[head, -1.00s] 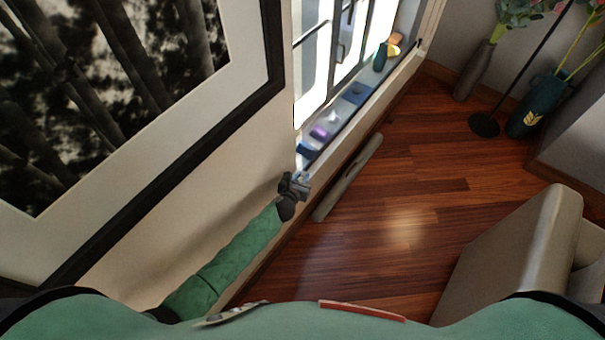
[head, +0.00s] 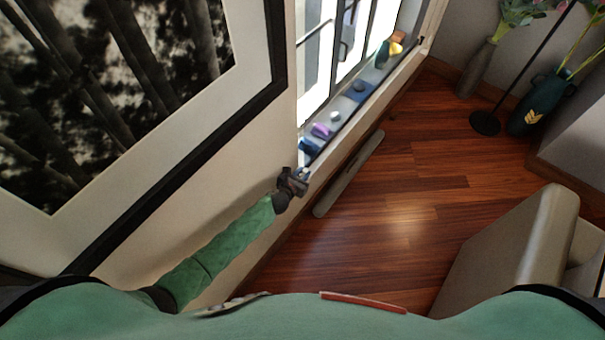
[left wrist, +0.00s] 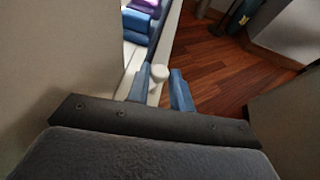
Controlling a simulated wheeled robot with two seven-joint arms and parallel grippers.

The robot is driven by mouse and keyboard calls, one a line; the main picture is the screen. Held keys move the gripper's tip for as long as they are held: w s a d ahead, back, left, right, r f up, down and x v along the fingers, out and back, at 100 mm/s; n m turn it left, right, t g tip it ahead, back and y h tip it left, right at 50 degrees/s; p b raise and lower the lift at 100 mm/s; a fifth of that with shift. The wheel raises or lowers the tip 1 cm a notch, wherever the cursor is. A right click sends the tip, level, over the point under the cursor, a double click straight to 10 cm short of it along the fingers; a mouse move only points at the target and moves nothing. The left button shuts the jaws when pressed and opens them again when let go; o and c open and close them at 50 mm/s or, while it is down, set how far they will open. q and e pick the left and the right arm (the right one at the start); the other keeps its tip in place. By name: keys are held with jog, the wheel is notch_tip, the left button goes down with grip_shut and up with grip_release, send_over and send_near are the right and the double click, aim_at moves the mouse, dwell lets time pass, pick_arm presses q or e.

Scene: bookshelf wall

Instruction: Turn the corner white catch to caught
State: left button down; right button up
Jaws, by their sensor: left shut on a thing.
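The white catch (left wrist: 159,73) is a small round-topped white knob at the near corner of the window sill in the left wrist view. My left gripper (left wrist: 160,90) has its two blue fingers on either side of the catch and is shut on it. In the head view my left gripper (head: 299,178) is at the near end of the sill, low beside the wall. The catch is hidden or too small to tell there. How far the catch is turned cannot be told. My right gripper is not in view.
The sill (head: 350,118) holds blue and purple items (head: 321,131), a teal vase (head: 382,55) and a yellow bowl-like thing. A long grey bar (head: 350,173) lies below. A framed picture (head: 110,90) hangs left. A beige seat (head: 510,260) stands right. The wooden floor between is clear.

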pick_arm(q)
jog(key=c, duration=1.3)
grip_release()
jog(key=shift+p+v, duration=0.55)
jog(key=shift+v, duration=3.3)
